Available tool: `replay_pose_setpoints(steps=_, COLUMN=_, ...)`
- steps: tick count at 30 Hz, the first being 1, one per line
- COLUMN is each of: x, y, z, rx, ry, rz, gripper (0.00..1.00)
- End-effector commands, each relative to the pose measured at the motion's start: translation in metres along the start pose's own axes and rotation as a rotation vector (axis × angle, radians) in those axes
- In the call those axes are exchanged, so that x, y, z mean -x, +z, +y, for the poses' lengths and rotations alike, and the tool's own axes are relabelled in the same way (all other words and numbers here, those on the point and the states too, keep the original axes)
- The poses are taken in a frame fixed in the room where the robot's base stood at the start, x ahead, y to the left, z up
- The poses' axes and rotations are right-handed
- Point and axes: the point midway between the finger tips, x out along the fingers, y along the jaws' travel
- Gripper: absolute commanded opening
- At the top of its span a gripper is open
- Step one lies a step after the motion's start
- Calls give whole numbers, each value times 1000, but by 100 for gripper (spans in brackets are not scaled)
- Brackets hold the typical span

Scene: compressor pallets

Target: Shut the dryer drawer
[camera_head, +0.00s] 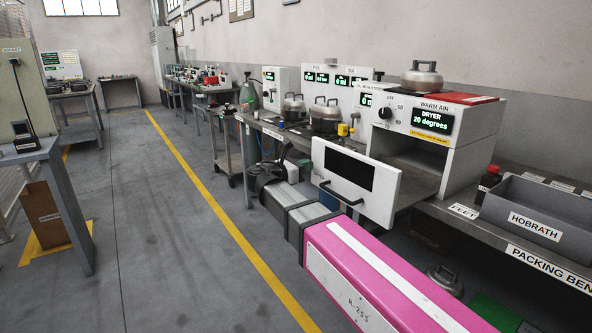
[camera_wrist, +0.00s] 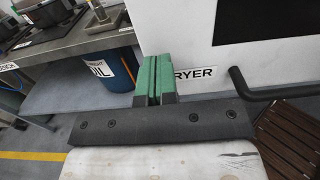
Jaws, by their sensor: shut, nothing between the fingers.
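The dryer (camera_head: 468,150) is a white box on the bench, its display reading 20 degrees. Its drawer (camera_head: 383,178) is pulled out, with a white front, a dark window and a black bar handle (camera_head: 340,194) low on the front. In the wrist view the drawer front (camera_wrist: 203,45) fills the upper right, with the handle (camera_wrist: 262,93) at right. My gripper (camera_wrist: 153,62) is shut, its green fingers together and empty. They overlap the left part of the DRYER label, left of the handle; I cannot tell whether they touch the front. In the head view my fingers are not clearly visible.
A lidded pot (camera_head: 421,79) sits on top of the dryer. A grey HOBRATH bin (camera_head: 540,215) and a dark bottle (camera_head: 488,182) stand to its right. A blue OIL drum (camera_wrist: 112,70) is left of my fingers.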

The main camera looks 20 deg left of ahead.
Motion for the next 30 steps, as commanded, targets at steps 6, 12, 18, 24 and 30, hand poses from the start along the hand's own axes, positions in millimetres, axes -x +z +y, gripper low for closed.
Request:
replay_pose_setpoints(steps=6, x=-9, y=0, z=0, rx=0, ry=1, rz=0, gripper=0)
replay_pose_setpoints(steps=12, x=-9, y=0, z=0, rx=0, ry=1, rz=0, gripper=0)
replay_pose_setpoints(steps=18, x=-12, y=0, z=0, rx=0, ry=0, rz=0, gripper=0)
replay_pose_setpoints(steps=24, x=-38, y=0, z=0, rx=0, ry=-2, rz=0, gripper=0)
replay_pose_setpoints(steps=30, x=-91, y=0, z=0, rx=0, ry=-4, rz=0, gripper=0)
